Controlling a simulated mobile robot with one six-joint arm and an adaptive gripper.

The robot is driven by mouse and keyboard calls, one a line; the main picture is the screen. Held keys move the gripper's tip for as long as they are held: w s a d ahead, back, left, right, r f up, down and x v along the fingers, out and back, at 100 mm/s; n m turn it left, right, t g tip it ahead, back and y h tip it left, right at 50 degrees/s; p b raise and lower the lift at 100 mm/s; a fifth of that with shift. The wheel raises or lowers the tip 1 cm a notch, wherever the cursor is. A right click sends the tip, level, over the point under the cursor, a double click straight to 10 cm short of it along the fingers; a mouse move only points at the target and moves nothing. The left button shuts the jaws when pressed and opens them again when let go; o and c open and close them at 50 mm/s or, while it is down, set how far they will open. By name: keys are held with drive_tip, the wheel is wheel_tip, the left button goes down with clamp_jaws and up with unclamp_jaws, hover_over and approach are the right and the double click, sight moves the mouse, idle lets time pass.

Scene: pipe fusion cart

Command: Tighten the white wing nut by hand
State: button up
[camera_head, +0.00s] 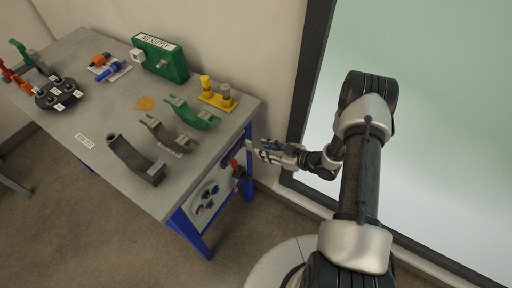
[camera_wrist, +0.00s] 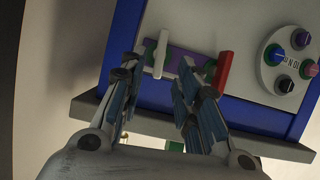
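The white wing nut (camera_wrist: 160,53) is an upright pale bar on a green base, on a purple plate (camera_wrist: 187,62) on the cart's blue end. In the wrist view it lies between and just beyond my fingertips, and I see no clear contact. My gripper (camera_wrist: 159,68) is open, with a gap between its two fingers. In the head view my gripper (camera_head: 264,153) is beside the cart's end, close to a small pale piece (camera_head: 249,146) that looks like the white wing nut. The fingers partly cover the purple plate.
A red handle (camera_wrist: 223,72) stands on the same plate, close to my right finger. A round panel (camera_wrist: 276,80) with several coloured knobs is farther right. The cart's top (camera_head: 92,120) holds a green box (camera_head: 160,60), curved clamps and yellow posts (camera_head: 207,88). A wall is behind.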

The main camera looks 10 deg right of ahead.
drive_tip(key=shift+v, duration=2.65)
